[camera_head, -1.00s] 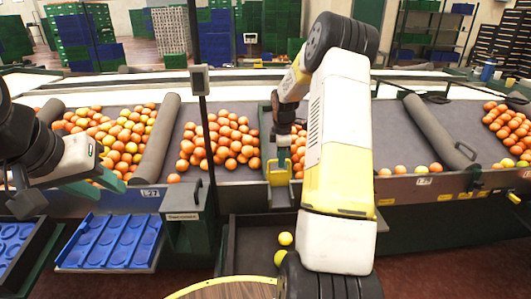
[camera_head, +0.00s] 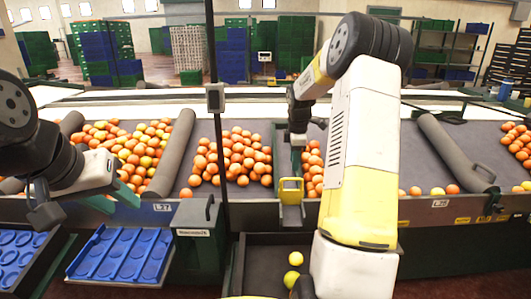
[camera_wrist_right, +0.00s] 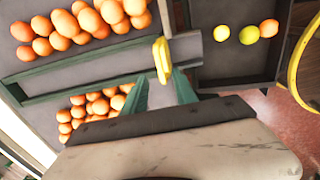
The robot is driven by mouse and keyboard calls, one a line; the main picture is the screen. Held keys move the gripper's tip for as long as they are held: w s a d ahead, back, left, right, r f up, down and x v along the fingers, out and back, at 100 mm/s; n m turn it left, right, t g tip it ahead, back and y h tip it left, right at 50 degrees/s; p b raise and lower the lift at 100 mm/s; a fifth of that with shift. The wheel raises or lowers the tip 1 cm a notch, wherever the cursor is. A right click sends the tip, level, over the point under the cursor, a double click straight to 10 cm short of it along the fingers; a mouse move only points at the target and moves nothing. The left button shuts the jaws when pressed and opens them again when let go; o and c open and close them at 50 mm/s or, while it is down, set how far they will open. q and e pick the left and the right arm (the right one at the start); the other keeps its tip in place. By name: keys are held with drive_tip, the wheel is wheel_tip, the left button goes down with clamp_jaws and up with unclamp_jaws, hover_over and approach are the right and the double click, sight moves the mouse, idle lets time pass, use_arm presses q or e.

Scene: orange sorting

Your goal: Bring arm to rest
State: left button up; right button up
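My right arm reaches over the conveyor in the head view, with its gripper (camera_head: 296,160) pointing down above the sorting lane. In the right wrist view the two green fingers of this gripper (camera_wrist_right: 163,92) stand apart with nothing between their tips. Beyond them shows a yellow bracket (camera_wrist_right: 162,60), which is also in the head view (camera_head: 291,190). My left gripper (camera_head: 124,192) is at the left in the head view, over the conveyor's front edge near the oranges (camera_head: 137,145). Its fingers are seen edge-on, so their opening is unclear.
Orange piles lie in lanes parted by grey rollers (camera_head: 172,153). A lower dark bin (camera_head: 262,262) holds yellow-green fruit (camera_head: 296,258). A blue tray (camera_head: 120,255) stands at the front left. A thin post with a small box (camera_head: 215,98) rises between my arms.

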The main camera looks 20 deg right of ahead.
drive_tip(key=s+a+r+m+t, duration=0.2)
drive_tip(key=s+a+r+m, duration=0.4)
drive_tip(key=s+a+r, duration=0.6)
drive_tip(key=s+a+r+m+t+y, duration=0.1)
drive_tip(key=s+a+m, duration=0.2)
drive_tip(key=s, duration=0.7)
drive_tip(key=s+a+r+m+t+y, duration=0.1)
drive_tip(key=s+m, duration=0.4)
drive_tip(key=s, duration=0.5)
drive_tip(key=shift+s+a+r+m+y, duration=0.25)
drive_tip(key=shift+a+r+y, duration=0.2)
drive_tip(key=shift+a, duration=0.55)
drive_tip(key=shift+d+r, duration=0.1)
drive_tip(key=shift+d, duration=0.05)
